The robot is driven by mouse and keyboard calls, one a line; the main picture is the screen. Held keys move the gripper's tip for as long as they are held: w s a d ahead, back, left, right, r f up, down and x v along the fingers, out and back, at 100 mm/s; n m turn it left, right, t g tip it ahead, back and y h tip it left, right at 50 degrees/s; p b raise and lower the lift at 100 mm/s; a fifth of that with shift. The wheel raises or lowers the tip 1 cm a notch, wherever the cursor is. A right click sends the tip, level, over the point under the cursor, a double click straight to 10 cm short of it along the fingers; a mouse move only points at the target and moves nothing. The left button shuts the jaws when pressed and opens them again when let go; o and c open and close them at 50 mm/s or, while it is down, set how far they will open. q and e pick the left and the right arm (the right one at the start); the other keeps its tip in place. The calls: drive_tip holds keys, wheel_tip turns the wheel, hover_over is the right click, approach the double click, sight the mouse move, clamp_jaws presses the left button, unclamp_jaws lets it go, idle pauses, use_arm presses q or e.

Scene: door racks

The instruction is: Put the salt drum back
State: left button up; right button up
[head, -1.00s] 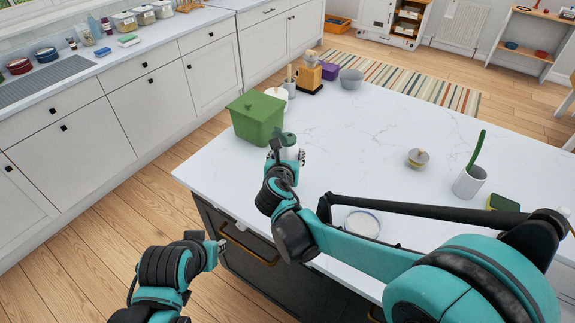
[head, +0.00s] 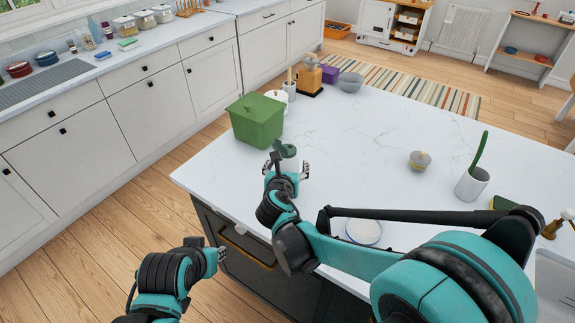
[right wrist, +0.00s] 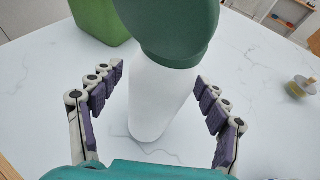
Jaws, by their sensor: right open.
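The salt drum, a white cylinder with a dark green lid (head: 287,151), stands upright on the white marble island top. It fills the middle of the right wrist view (right wrist: 160,95), and its lid top is cut off there. My right gripper (head: 288,168) is open around the drum. In the right wrist view its purple-padded fingers (right wrist: 160,90) are spread on both sides, with gaps to the drum's wall. My left gripper (head: 221,255) hangs low beside the island's front, away from the drum; its jaws are too small to read.
A green lidded box (head: 256,124) stands close behind the drum. Beyond it are a white canister, a wooden-topped item (head: 309,78) and a grey bowl (head: 350,82). The island's middle is clear.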

drive_tip(key=shift+r, duration=0.3)
drive_tip(key=p+v, duration=0.3)
drive_tip(key=v, duration=0.9)
drive_tip(key=s+d+f+m+g, duration=0.2)
drive_tip(key=s+d+m+g, duration=0.25)
drive_tip(key=d+m, duration=1)
drive_tip(key=s+d+f+m+g, duration=0.1)
drive_tip(key=s+m, duration=0.4)
drive_tip(key=m, duration=0.5)
drive_tip(key=s+d+f+m+g+y, duration=0.1)
drive_tip(key=s+d+m, duration=0.2)
drive_tip(key=s+m, duration=0.3)
drive_tip(key=m, duration=0.4)
drive_tip(key=shift+d+y, duration=0.3)
drive_tip(key=shift+f, duration=0.2)
